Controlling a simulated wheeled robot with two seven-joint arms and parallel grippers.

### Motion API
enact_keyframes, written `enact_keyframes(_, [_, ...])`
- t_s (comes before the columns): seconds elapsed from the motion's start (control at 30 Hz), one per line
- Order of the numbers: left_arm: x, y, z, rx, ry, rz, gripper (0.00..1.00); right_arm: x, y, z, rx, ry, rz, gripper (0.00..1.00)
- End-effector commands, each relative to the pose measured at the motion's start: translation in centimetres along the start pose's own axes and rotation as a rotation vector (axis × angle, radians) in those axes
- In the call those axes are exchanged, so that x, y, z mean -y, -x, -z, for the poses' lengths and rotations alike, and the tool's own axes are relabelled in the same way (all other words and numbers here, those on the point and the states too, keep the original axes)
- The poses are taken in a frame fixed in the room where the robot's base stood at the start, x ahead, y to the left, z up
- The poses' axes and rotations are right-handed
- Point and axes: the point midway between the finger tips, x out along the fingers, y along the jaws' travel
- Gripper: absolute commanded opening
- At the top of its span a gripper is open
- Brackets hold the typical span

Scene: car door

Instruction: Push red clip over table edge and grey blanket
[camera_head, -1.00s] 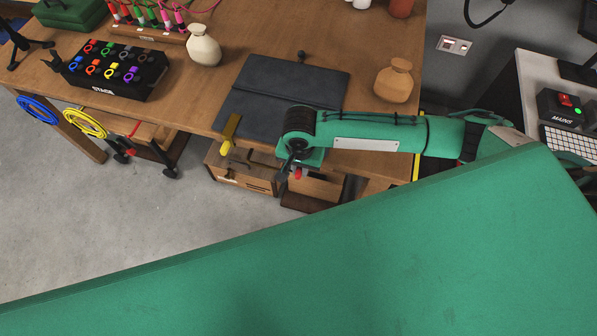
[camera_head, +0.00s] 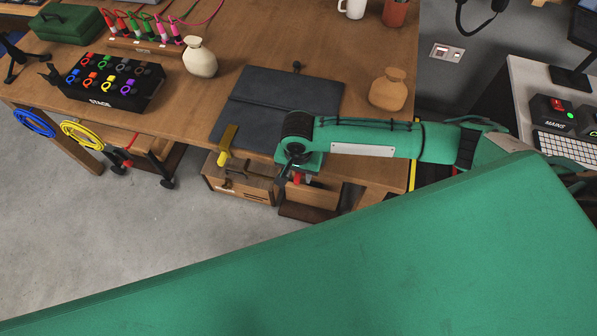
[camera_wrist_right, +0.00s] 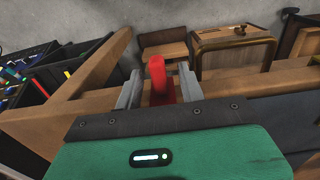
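The grey blanket (camera_head: 285,98) lies flat on the wooden table (camera_head: 170,112) and reaches its front edge. My right gripper (camera_head: 291,176) is at the front edge, below the tabletop's near side. The red clip (camera_head: 299,178) shows at its fingers. In the right wrist view, the red clip (camera_wrist_right: 158,80) stands between the two grey fingers (camera_wrist_right: 160,88), with little gap, and they appear shut on it. The gripper body and arm hide part of the blanket's front right corner and the clip's jaws. My left gripper is not in view.
A yellow clip (camera_head: 226,146) sits at the table edge and blanket's left corner. Cable coils (camera_head: 82,134) hang at left.

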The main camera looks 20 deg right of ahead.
Motion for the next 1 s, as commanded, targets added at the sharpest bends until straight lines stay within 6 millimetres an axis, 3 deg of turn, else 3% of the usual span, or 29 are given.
enact_keyframes(0.27, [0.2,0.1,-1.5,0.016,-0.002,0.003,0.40,0.1,1.3,0.0,0.000,0.000,0.003,0.40])
enact_keyframes(0.7, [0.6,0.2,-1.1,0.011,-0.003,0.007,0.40,0.1,10.7,0.0,-0.001,0.001,0.003,0.40])
enact_keyframes(1.0, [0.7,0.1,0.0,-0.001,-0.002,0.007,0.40,0.0,13.7,0.0,0.000,0.000,0.001,0.40])
